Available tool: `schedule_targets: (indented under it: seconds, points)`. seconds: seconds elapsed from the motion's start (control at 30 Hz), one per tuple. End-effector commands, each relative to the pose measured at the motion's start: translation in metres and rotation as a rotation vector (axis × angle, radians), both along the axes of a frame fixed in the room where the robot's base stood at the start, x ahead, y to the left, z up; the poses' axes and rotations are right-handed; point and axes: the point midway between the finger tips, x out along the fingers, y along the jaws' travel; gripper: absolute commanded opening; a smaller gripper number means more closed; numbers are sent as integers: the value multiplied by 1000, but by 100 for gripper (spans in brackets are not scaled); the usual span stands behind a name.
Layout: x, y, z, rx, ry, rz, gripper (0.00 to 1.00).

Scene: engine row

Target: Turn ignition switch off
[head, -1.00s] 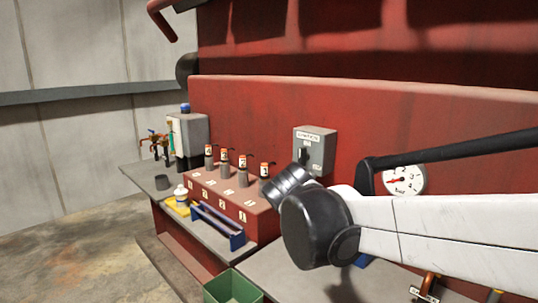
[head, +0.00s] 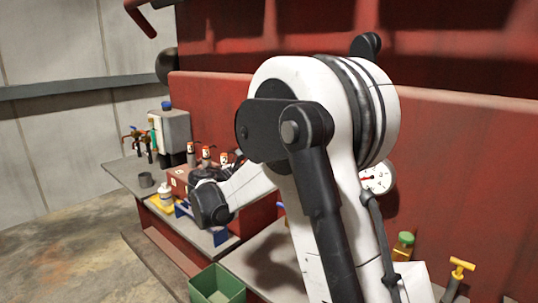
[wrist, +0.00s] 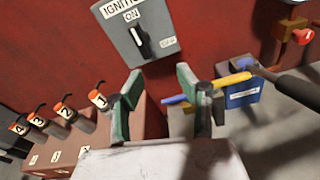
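The ignition switch is a grey box (wrist: 158,18) on the red wall, at the top of the wrist view. Its black knob (wrist: 141,42) has a white mark that points up toward the ON label; OFF is printed to the right. My gripper (wrist: 158,77) has two green fingers spread apart with nothing between them. The fingertips are below the box in the wrist view and appear apart from it. In the head view my arm hides the switch, and my gripper cannot be made out clearly.
Numbered red-topped plugs (wrist: 67,110) stand on a red block left of my gripper. A blue box (wrist: 240,95) and yellow handle (wrist: 232,79) are to the right. In the head view are a gauge (head: 377,177), green bin (head: 217,284) and yellow-handled valve (head: 460,272).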

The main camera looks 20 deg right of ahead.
Motion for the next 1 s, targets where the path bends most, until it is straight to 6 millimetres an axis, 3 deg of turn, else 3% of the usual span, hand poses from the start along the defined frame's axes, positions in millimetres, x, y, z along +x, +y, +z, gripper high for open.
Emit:
schedule_targets:
  seconds: [0.2,0.47,1.0]
  points:
    - [29,5,-2,-177,101,-6,35]
    - [37,0,-3,-227,131,-12,35]
    - [75,-84,-3,-224,130,-12,35]
